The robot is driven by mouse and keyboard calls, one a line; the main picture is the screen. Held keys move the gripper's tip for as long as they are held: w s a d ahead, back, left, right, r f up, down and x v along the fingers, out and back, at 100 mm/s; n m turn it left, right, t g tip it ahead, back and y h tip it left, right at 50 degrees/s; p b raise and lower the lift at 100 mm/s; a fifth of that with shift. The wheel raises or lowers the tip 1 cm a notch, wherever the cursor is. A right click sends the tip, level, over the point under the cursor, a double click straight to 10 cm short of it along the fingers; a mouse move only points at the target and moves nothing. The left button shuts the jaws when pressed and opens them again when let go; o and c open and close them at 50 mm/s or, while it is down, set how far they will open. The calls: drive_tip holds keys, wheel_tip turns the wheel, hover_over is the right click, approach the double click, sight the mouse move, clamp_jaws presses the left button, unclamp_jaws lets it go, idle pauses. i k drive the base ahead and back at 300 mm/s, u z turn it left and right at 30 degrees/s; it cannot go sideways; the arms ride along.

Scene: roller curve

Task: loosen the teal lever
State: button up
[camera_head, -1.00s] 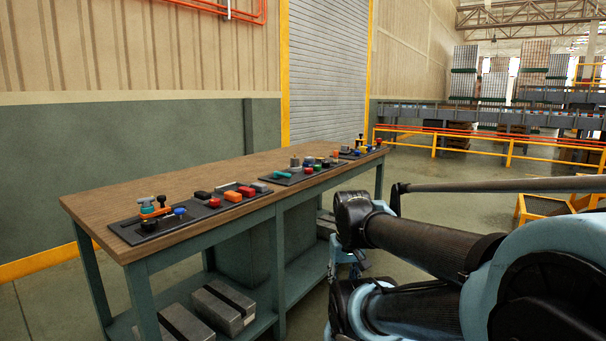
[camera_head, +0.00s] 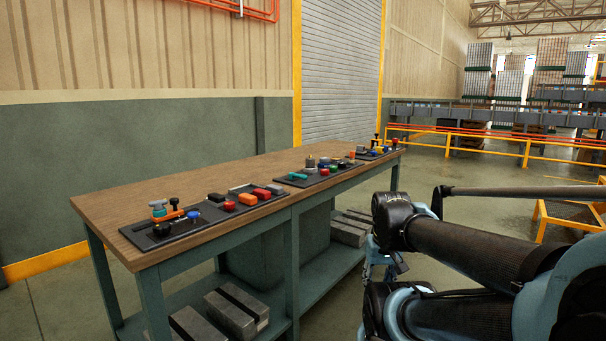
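A small teal lever (camera_head: 298,176) lies on the middle dark panel (camera_head: 289,182) of the workbench, at that panel's left end. Another teal part (camera_head: 158,207) sits above an orange lever (camera_head: 170,216) on the near panel; I cannot tell whether it is a lever or a knob. My folded arm fills the lower right, to the right of the bench and apart from both teal parts. Pale blue and dark parts (camera_head: 385,262) below the arm's elbow may be my gripper. They are too small and covered to show its fingers.
The wooden workbench (camera_head: 120,205) carries several dark panels with red, blue, orange and black knobs and blocks. Metal blocks (camera_head: 236,308) lie on its lower shelf. A yellow railing (camera_head: 470,143) stands behind. Open floor (camera_head: 430,180) lies right of the bench.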

sight(292, 175)
drive_tip(key=i, duration=0.9)
